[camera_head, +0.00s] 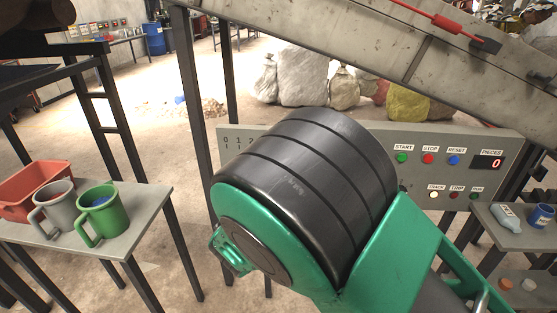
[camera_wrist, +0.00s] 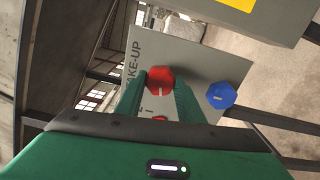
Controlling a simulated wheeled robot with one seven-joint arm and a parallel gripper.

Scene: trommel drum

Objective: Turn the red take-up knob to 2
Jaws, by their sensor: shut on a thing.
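In the wrist view the red take-up knob (camera_wrist: 160,77) is a faceted red knob with a pale pointer mark on its lower edge. It sits on the grey panel (camera_wrist: 190,58) beside the "TAKE-UP" lettering, which appears sideways. My gripper (camera_wrist: 160,88) is shut on the red knob, with one green finger on each side. A small red patch shows below the knob between the fingers. The scale marks by the knob are mostly hidden, so I cannot tell which number the pointer meets. In the head view my own arm hides the knob and gripper.
A blue knob (camera_wrist: 221,95) sits to the right of the fingers. In the head view the control panel (camera_head: 470,140) carries several buttons and a display reading 0. A table with a green mug (camera_head: 103,215) and grey mug (camera_head: 57,209) stands left; a conveyor (camera_head: 400,45) slopes above.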

